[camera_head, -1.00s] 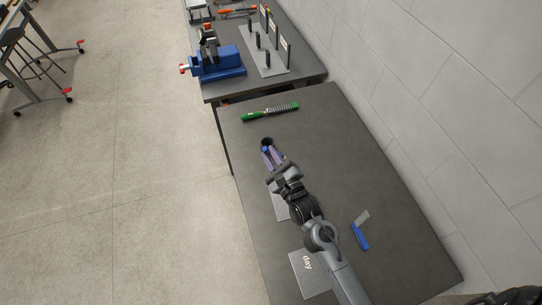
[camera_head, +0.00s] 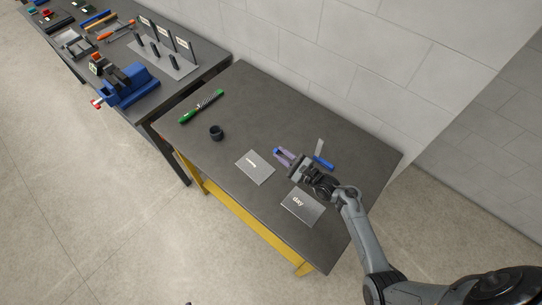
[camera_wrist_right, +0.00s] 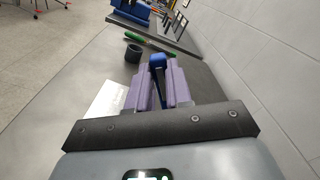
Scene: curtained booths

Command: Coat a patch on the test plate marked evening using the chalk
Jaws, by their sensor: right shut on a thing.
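My right gripper (camera_head: 284,157) has purple fingers shut on a blue stick, seemingly the chalk (camera_wrist_right: 157,62), above the dark table. In the head view it is just right of a grey test plate (camera_head: 254,168), whose white mark is too small to read. That plate also shows left of the fingers in the wrist view (camera_wrist_right: 106,101). A second grey plate (camera_head: 303,207), marked "day", lies nearer, below the gripper in the picture. No plate readably says evening. My left gripper is not in view.
A dark round cup (camera_head: 216,132) stands left of the plates. A green-handled tool (camera_head: 202,106) lies behind it. A blue-handled scraper (camera_head: 323,162) lies close right of my gripper. A second table holds a blue vise (camera_head: 133,88). The wall borders the far side.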

